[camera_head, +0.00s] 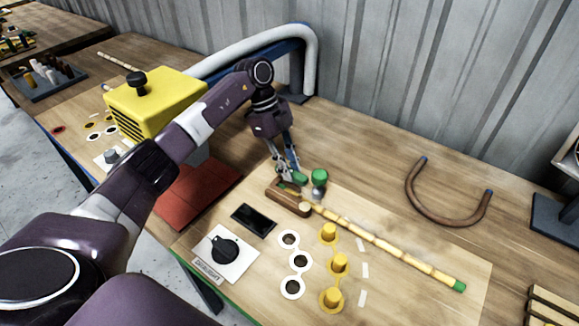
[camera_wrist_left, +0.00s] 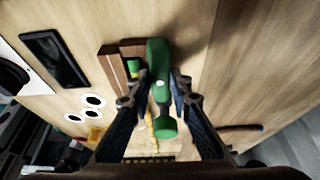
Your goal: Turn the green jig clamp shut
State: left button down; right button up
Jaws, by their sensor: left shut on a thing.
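The green jig clamp (camera_head: 319,176) is at a wooden jig block (camera_head: 288,199) on the worktop, with a round green knob at its right end. In the left wrist view the green clamp bar (camera_wrist_left: 157,62) runs between my fingers. My left gripper (camera_head: 289,174) is shut on the clamp; it also shows in the left wrist view (camera_wrist_left: 158,88). A segmented light rattan pole (camera_head: 375,239) runs from the block toward the lower right and ends in a green tip. My fingers hide part of the clamp. My right gripper is not in view.
Yellow pegs (camera_head: 340,263) and white-ringed holes (camera_head: 301,261) lie in front of the jig. A black dial (camera_head: 224,250) and dark panel (camera_head: 253,220) sit to the left. A yellow machine (camera_head: 157,100) stands further left. A bent brown rattan piece (camera_head: 446,219) lies at right.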

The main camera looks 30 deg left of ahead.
pick_arm(q)
jog(key=m, duration=0.2)
jog(key=m+g+b, duration=0.1)
jog(key=m, duration=0.1)
jog(key=shift+w+g+y, duration=0.2)
jog(key=shift+g+y, duration=0.1)
jog(key=m+g+y+b, duration=0.1)
jog(key=m, duration=0.2)
jog(key=m+b, duration=0.1)
jog(key=m, duration=0.3)
jog(key=shift+d+f+g+y+b, duration=0.1)
jog(key=shift+d+g+y+b, duration=0.1)
jog(key=shift+g+y+b, duration=0.2)
jog(key=m+y, duration=0.1)
jog(key=m, duration=0.2)
jog(key=shift+w+d+b, duration=0.1)
jog(key=shift+b, duration=0.25)
jog(key=shift+m+g+y, duration=0.3)
jog(key=shift+m+y, duration=0.5)
jog(key=shift+m, duration=1.1)
jog(key=c, duration=1.8)
grip_release()
jog(key=shift+o, duration=0.2)
